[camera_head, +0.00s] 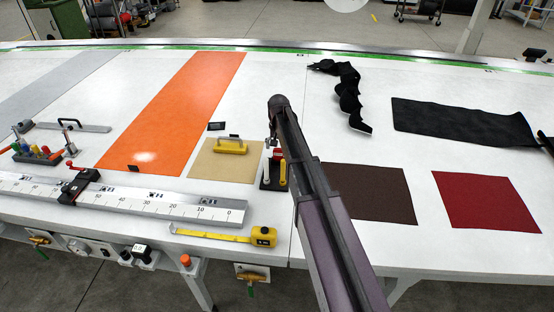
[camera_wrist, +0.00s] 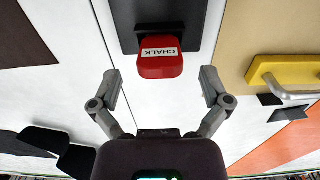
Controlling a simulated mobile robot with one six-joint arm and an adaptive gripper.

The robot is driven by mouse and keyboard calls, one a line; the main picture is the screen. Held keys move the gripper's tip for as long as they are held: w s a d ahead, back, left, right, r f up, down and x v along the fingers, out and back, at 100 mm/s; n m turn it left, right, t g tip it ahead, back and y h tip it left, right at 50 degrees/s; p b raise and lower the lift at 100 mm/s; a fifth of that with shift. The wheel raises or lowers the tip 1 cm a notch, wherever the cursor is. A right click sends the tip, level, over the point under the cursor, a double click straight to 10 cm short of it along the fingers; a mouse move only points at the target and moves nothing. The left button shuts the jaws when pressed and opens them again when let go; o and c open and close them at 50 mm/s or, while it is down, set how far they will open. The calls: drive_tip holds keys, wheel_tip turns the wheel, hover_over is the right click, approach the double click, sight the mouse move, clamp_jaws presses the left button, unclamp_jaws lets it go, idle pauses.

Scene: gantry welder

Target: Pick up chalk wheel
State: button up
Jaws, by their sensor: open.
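The chalk wheel shows in the wrist view as a red rounded block (camera_wrist: 160,68) with a white CHALK label, at the end of a dark holder (camera_wrist: 130,30). In the head view, a small red part (camera_head: 278,153) shows at the top of the black holder (camera_head: 266,186), beside white and yellow upright pieces. My gripper (camera_wrist: 160,88) is open and empty, with one finger on each side of the red block's line. The fingertips are apart from the block. In the head view my gripper (camera_head: 271,142) hangs just above and beside the holder, partly hidden by my arm.
A yellow-handled block (camera_head: 230,147) lies on the tan sheet (camera_head: 215,168) left of the holder. A brown sheet (camera_head: 370,195) lies to the right. A tape measure (camera_head: 263,237) and long ruler (camera_head: 150,203) lie in front. Bare white table (camera_head: 300,75) is behind.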

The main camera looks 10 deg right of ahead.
sight(278, 154)
drive_tip(key=shift+f+b, duration=1.55)
drive_tip(key=shift+f, duration=0.3)
drive_tip(key=c, duration=1.2)
